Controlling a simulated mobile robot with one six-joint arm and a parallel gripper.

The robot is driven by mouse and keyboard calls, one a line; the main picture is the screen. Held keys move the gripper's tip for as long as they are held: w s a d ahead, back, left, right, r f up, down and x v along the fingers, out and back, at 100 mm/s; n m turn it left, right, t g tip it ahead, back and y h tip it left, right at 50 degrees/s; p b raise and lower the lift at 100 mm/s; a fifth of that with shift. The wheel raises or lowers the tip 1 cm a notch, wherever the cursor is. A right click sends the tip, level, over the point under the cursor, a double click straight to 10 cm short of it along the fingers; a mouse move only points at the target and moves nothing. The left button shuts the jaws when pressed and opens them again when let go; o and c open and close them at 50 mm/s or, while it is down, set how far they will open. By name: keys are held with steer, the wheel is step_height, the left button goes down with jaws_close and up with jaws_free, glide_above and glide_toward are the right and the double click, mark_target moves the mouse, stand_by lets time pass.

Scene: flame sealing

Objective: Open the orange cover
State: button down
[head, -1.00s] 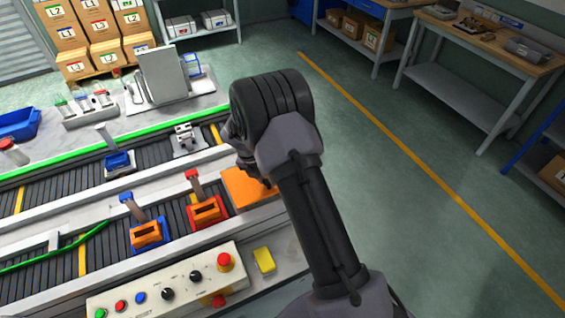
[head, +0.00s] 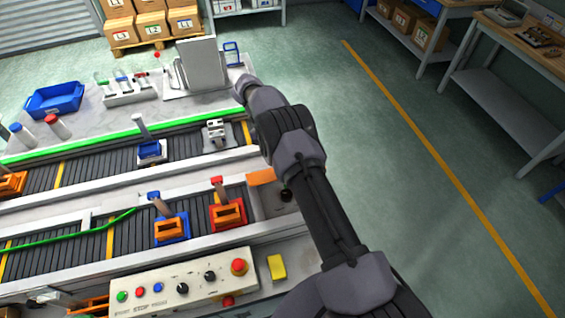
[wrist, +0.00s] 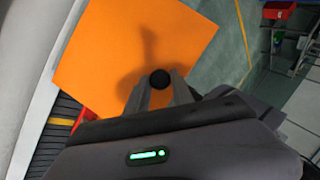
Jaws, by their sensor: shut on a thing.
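The orange cover (wrist: 125,50) fills much of the wrist view as a flat square plate with a round black knob (wrist: 160,78). My gripper (wrist: 161,84) is shut on this knob, one grey finger on each side. In the head view the cover (head: 261,177) shows as a narrow orange piece beside my arm, at the right end of the front conveyor. It looks raised, with a grey surface (head: 267,206) and a dark round thing (head: 287,195) showing in front of it. My arm hides the rest of the cover and my gripper.
A red-and-orange holder (head: 229,216) and a blue-and-orange holder (head: 171,229) stand on the front conveyor, left of the cover. A control panel (head: 190,280) and a yellow block (head: 277,267) lie nearer. Open green floor (head: 400,190) is to the right.

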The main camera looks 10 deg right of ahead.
steer(key=shift+w, duration=0.1)
stand_by(0.3)
steer(key=c, duration=1.1)
jaws_free()
step_height(320, 180, up, 4)
steer(key=p, duration=0.3)
steer(key=s+r, duration=0.1)
steer(key=s, duration=1.5)
